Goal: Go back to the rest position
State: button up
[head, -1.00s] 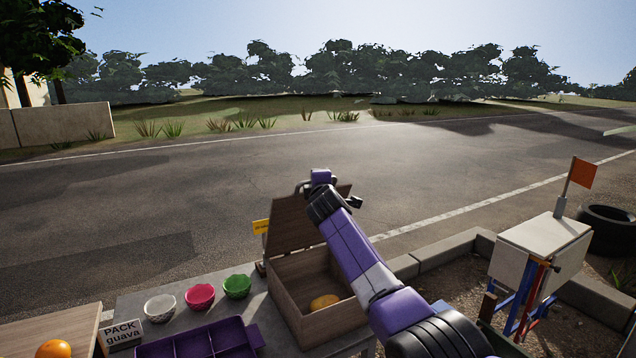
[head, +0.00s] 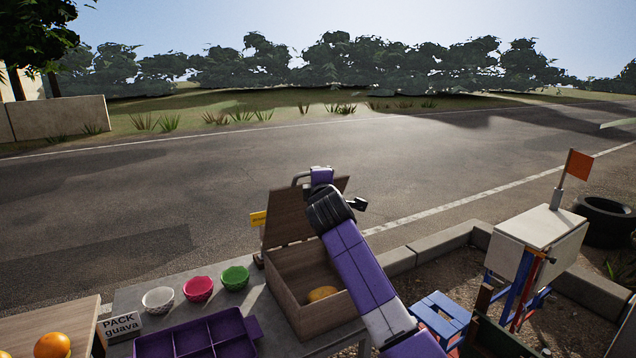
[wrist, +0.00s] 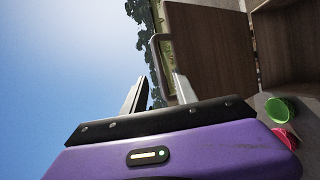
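My purple arm reaches up from the lower right in the head view, and my gripper (head: 322,179) is in front of the raised lid of a wooden box (head: 318,318).
Left of the box are a purple divided tray (head: 190,338), white (head: 158,301), pink (head: 198,289) and green (head: 235,278) bowls, and a "PACK guava" sign (head: 122,325). Oranges (head: 52,345) lie far left. A flagged stand (head: 538,229) and blue stool (head: 441,315) are right.

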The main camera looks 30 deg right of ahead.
jog(key=shift+s+a, duration=0.1)
jog(key=shift+s, duration=0.2)
jog(key=shift+r, duration=0.1)
dwell(0.3)
notch_tip(320, 180, up, 5)
jog(key=a+m+t+y, duration=0.1)
jog(key=a+m+t, duration=0.1)
jog(key=a+t, duration=0.1)
jog(key=s+a+f+m+t+y, duration=0.15)
jog(key=s+a+f+m, duration=0.3)
jog(key=s+f, duration=0.6)
jog(key=s+a+f+m+t+y, duration=0.1)
jog(key=s+a+f+m+y, duration=0.45)
jog(key=s, duration=0.85)
jog(key=s+a+f+g, duration=0.1)
jog(key=s+f, duration=0.3)
jog(key=s, duration=1)
jog(key=s+f+m+g+h, duration=0.1)
jog(key=s+f+g, duration=0.2)
jog(key=s, duration=1.2)
jog(key=s+a+f+m+g+h+b, duration=0.1)
jog(key=s+f, duration=0.5)
jog(key=s, duration=0.8)
jog(key=shift+s+a+f+g, duration=0.2)
jog(key=shift+a+g, duration=0.15)
jog(key=shift+g, duration=0.4)
